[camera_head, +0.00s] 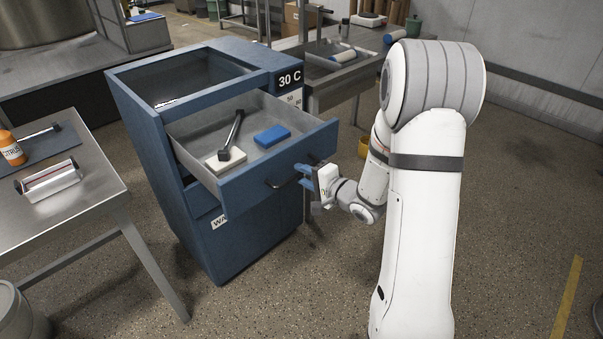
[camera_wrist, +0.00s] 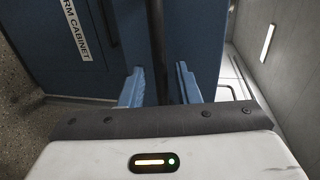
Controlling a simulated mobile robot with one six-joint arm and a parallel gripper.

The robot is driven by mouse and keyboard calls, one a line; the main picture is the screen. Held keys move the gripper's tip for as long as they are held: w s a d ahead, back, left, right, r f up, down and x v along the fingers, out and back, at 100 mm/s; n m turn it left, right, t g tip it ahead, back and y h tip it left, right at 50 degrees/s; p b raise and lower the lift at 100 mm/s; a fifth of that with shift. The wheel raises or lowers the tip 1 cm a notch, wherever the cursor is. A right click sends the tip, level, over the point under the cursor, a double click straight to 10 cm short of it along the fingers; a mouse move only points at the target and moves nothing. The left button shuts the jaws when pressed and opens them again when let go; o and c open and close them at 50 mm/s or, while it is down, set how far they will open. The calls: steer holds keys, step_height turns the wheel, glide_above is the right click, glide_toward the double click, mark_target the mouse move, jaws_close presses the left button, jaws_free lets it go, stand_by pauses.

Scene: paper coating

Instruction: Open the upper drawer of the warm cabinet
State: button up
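My gripper (camera_head: 304,176) is at this front, by the right part of the handle. In the wrist view, my gripper's blue fingers (camera_wrist: 158,88) stand apart, with a dark bar lined up between them and gaps on both sides. Whether they touch the handle is hard to tell. The wrist view also shows the cabinet's label (camera_wrist: 76,28).
In the drawer lie a blue block (camera_head: 272,136) and a white block (camera_head: 224,160) with a dark handle. A steel table (camera_head: 90,195) with an orange bottle (camera_head: 11,150) stands left. Another steel bench (camera_head: 340,88) is behind. The floor in front is free.

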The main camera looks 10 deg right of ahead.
steer(key=v, duration=0.6)
stand_by(0.3)
steer(key=s+d+r+n+g+h+p, duration=0.3)
steer(key=d+r+n+h, duration=0.25)
steer(key=r+h, duration=0.3)
steer(key=s+a+r+n+g+p, duration=0.1)
steer(key=s+a+r+n+g, duration=0.1)
steer(key=s, duration=0.8)
steer(key=s+a+r+n+g+p, duration=0.2)
steer(key=s+a+r+n+g, duration=0.1)
steer(key=s, duration=0.7)
steer(key=shift+a+r+g, duration=0.55)
steer(key=shift+a+g, duration=0.1)
steer(key=shift+g, duration=0.55)
